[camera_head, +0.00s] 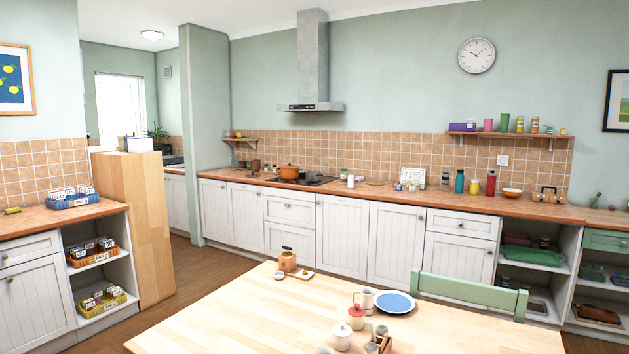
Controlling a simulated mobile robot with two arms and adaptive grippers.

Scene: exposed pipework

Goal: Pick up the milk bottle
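I cannot tell for sure which thing is the milk bottle. A small white bottle-like container (350,181) stands upright on the long back counter, right of the hob. Small white-labelled items sit in a blue crate (72,202) on the left counter. Similar items sit in an orange crate (95,259) and a yellow crate (102,304) on the shelves below. They are too small to identify. Neither of my grippers is in view.
A wooden table (230,325) fills the near foreground, with a blue plate (394,302), jugs and pots on it. A green chair (470,291) stands behind it. A tall wooden cabinet (135,225) is at the left. Brown floor (205,275) is clear between cabinets and table.

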